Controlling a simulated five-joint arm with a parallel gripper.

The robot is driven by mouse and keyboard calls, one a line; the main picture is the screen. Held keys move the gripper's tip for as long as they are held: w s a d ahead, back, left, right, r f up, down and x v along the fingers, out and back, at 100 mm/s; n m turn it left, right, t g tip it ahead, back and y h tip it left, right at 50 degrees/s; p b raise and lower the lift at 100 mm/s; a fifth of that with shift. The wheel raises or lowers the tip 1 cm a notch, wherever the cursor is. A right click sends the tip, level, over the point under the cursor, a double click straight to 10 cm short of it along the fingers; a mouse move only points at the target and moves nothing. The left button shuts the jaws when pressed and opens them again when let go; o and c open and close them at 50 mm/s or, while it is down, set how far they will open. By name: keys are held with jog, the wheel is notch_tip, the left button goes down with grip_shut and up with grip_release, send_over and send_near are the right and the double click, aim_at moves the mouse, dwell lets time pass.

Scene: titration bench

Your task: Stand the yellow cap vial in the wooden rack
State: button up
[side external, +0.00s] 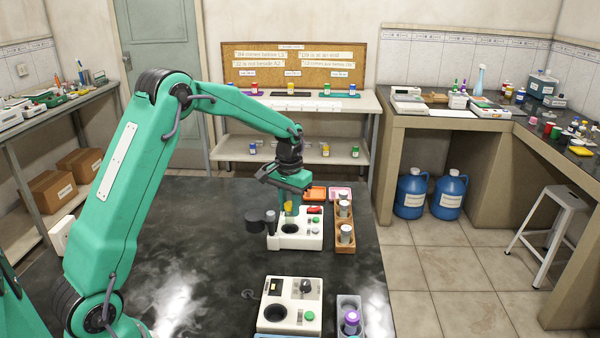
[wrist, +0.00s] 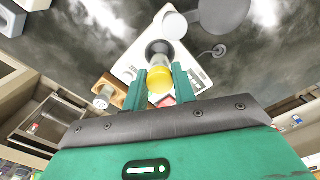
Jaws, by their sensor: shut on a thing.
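The yellow cap vial (wrist: 160,88) is between the fingers of my gripper (wrist: 160,80) in the wrist view, cap toward the camera. In the side view my gripper (side external: 291,199) is shut on it, and a little yellow (side external: 290,209) shows between the fingers. It appears above or at a white instrument with a dark round well; the exact height is hard to tell. The wooden rack (side external: 344,250) stands just right of that instrument and holds grey-topped vials (side external: 346,232). Part of the rack (wrist: 117,88) shows left of my fingers in the wrist view.
The white instrument (side external: 285,242) has a dark round arm on its left. A second white instrument (side external: 268,316) and a grey rack with a purple-capped vial (side external: 351,320) stand nearer. The dark bench is clear to the left.

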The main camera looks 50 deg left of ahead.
aim_at(290, 203)
notch_tip(290, 203, up, 6)
jog(key=shift+f, duration=0.1)
jog(key=w+d+m, duration=0.2)
jog(key=w+d, duration=0.5)
jog(key=w, duration=0.7)
jog(key=shift+d+f, duration=0.2)
jog(key=shift+f, duration=2.3)
jog(key=shift+f, duration=0.1)
jog(key=shift+f, duration=1.95)
jog(key=shift+f, duration=1.4)
